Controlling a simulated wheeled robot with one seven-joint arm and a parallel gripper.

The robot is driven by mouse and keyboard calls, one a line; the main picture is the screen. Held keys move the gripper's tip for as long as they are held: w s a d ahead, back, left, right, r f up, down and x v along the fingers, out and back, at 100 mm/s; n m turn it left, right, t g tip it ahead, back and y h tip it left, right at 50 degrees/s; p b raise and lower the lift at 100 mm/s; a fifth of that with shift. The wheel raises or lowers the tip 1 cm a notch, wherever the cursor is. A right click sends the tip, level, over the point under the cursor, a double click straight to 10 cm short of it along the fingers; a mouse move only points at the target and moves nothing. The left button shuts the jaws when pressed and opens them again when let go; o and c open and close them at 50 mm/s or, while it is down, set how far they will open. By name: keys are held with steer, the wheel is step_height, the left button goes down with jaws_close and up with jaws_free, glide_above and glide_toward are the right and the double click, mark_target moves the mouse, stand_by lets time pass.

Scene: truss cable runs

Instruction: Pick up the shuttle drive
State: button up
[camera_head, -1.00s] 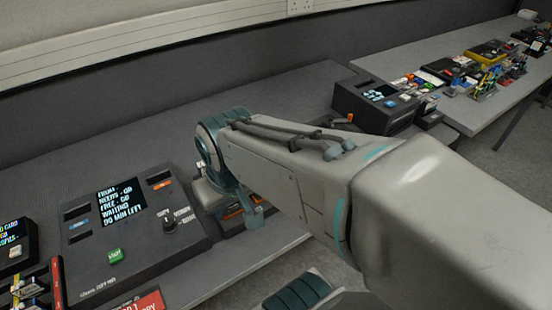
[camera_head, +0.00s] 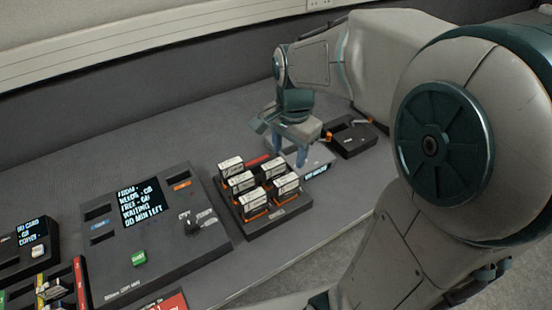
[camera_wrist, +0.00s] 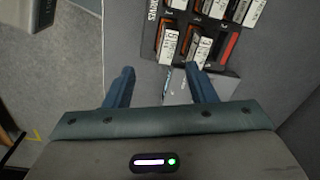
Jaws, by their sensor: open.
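Several upright drives with white labels (camera_head: 287,184) stand in a dark rack (camera_head: 283,222) on the grey bench. I cannot tell which of them, if any, is the shuttle drive. My gripper (camera_head: 290,152) is open and empty, pointing down above and behind a grey box with a small dark display (camera_head: 316,171), right of the rack. In the wrist view my gripper (camera_wrist: 160,68) has its fingers wide apart. Labelled drives (camera_wrist: 168,44) in the rack appear beyond the fingertips there, and part of the grey box (camera_wrist: 177,86) shows between the fingers.
A large dark console (camera_head: 150,270) with a text screen and green button stands left of the rack. A black box with orange parts (camera_head: 350,138) sits at the right. A smaller screen unit (camera_head: 30,236) is far left. The bench behind the console and rack is clear.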

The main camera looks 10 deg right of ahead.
steer(key=w+m, duration=0.2)
steer(key=w, duration=0.1)
steer(key=m, duration=0.1)
glide_toward(286, 179)
steer(key=shift+g, duration=0.3)
steer(key=f, duration=0.5)
steer(key=shift+w+a, duration=0.25)
steer(key=shift+a, duration=0.15)
steer(key=shift+s+d+f+p, duration=0.15)
steer(key=shift+f+p, duration=0.1)
steer(key=shift+f, duration=1.1)
steer(key=shift+w+d+f+p, duration=0.1)
steer(key=shift+d+f+p, duration=0.1)
steer(key=shift+f, duration=1.15)
steer(key=shift+a, duration=0.1)
jaws_close()
